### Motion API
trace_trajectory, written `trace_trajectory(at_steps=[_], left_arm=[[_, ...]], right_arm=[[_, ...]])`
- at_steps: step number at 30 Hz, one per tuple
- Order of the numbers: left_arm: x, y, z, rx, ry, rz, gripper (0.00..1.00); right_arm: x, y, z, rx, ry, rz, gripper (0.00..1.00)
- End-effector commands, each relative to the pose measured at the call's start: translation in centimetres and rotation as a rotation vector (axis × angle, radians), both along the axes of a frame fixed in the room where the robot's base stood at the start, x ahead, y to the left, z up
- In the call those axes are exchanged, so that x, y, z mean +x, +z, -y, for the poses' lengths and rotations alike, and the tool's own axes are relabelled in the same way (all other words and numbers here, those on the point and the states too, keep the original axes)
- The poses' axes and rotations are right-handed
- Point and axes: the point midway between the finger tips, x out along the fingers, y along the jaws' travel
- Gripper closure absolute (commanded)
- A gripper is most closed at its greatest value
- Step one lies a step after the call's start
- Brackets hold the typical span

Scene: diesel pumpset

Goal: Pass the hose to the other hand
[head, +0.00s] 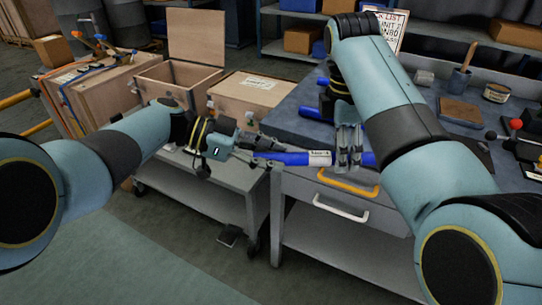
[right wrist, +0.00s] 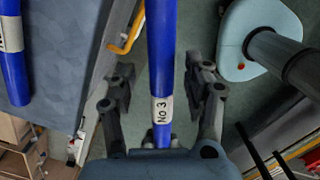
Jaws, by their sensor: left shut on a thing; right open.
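The blue hose (head: 290,158) with a white label is held level in front of the workbench. My left gripper (head: 258,154) is shut on its left end. My right gripper (head: 348,158) is open, with its fingers pointing down around the hose just right of the label. In the right wrist view the hose (right wrist: 160,45) runs between the two spread fingers of my right gripper (right wrist: 160,85), with a gap on each side. Its label reads "No 3". The left gripper's grip is small in the head view.
Other blue hoses (head: 314,113) lie on the workbench (head: 290,122); one also shows in the right wrist view (right wrist: 14,65). The bench drawers with a yellow handle (head: 347,182) and white handle (head: 341,209) are close below. An open wooden crate (head: 160,92) stands on the cart at left.

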Motion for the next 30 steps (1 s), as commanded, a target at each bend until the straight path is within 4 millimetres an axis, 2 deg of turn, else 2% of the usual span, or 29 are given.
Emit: trace_trajectory(at_steps=[6, 8, 9, 12, 17, 20, 24, 26, 30], left_arm=[[0.0, 0.0, 0.0, 0.000, 0.000, 0.001, 1.00], [0.0, 0.0, 0.0, 0.000, 0.000, 0.001, 1.00], [0.0, 0.0, 0.0, 0.000, 0.001, 0.001, 1.00], [0.0, 0.0, 0.0, 0.000, 0.000, 0.000, 1.00], [0.0, 0.0, 0.0, 0.000, 0.001, 0.000, 1.00], [0.0, 0.0, 0.0, 0.000, 0.001, 0.000, 1.00], [0.0, 0.0, 0.0, 0.000, 0.001, 0.000, 1.00], [0.0, 0.0, 0.0, 0.000, 0.000, 0.001, 1.00], [0.0, 0.0, 0.0, 0.000, 0.001, 0.001, 1.00]], right_arm=[[-2.6, 2.6, 9.8, -0.297, 0.077, -0.014, 0.49], [-3.9, 2.0, 12.6, -0.385, 0.079, -0.027, 0.49], [-4.6, 0.3, 13.9, -0.424, 0.070, -0.025, 0.49], [-5.5, -4.9, 14.6, -0.429, 0.022, 0.020, 0.49], [-8.0, -13.7, 14.2, -0.361, -0.095, 0.092, 0.49], [-10.8, -19.1, 13.8, -0.300, -0.193, 0.124, 0.49], [-15.6, -26.0, 13.0, -0.206, -0.355, 0.157, 0.49], [-18.1, -28.6, 12.7, -0.167, -0.434, 0.165, 0.49], [-24.7, -34.0, 12.2, -0.082, -0.640, 0.174, 0.49]])
